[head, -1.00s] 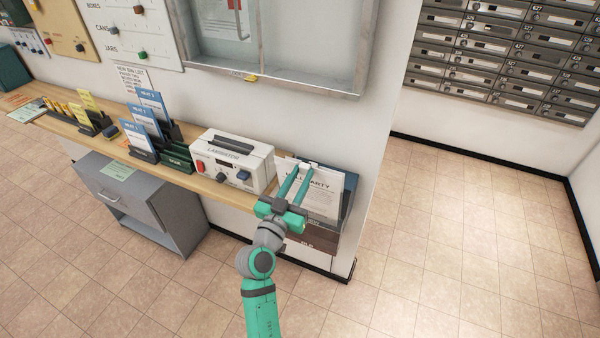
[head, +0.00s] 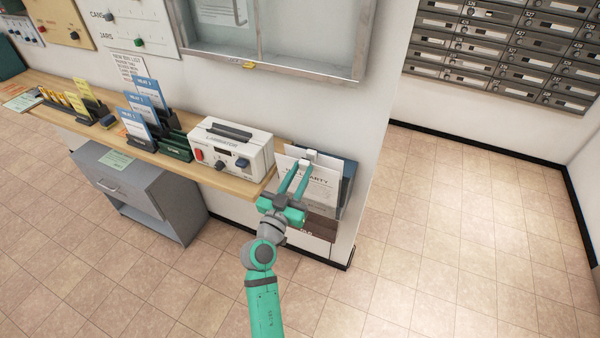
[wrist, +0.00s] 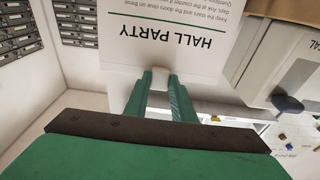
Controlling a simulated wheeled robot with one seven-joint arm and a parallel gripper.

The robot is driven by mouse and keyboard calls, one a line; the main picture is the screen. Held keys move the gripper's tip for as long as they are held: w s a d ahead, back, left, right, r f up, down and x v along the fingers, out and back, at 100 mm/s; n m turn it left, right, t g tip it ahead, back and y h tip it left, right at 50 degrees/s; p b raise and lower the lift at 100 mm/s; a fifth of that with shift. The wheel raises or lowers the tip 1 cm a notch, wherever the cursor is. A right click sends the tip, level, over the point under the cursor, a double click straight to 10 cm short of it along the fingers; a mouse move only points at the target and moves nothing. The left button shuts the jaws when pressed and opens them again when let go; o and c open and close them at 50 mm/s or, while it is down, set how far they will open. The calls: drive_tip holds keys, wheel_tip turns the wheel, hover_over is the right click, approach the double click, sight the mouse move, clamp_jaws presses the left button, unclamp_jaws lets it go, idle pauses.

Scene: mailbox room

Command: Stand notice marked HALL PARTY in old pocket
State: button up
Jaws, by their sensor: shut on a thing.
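The white notice marked HALL PARTY (head: 321,186) is upright at the right end of the shelf, in front of a wall rack. It also shows upside down in the wrist view (wrist: 195,22). My gripper (head: 307,157) is shut on a small white tab at the notice's top edge; its fingers (wrist: 161,80) cover part of the sheet. The rack has a dark blue part (head: 349,180) behind and a brown front pocket (head: 321,226) below, with a partly hidden label that seems to end in OLD. I cannot tell whether the notice's lower edge is inside the brown pocket.
The white laminator (head: 232,147) stands on the wooden shelf (head: 205,173) just left of the rack. Leaflet holders (head: 150,125) stand farther left. A grey cabinet (head: 150,190) is below the shelf. A glazed wall case (head: 275,35) hangs above. The floor to the right is clear.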

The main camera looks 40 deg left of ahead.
drive_tip(key=o, duration=1.1)
drive_tip(key=v, duration=1)
drive_tip(key=shift+s+d, duration=0.15)
drive_tip(key=shift+s, duration=0.25)
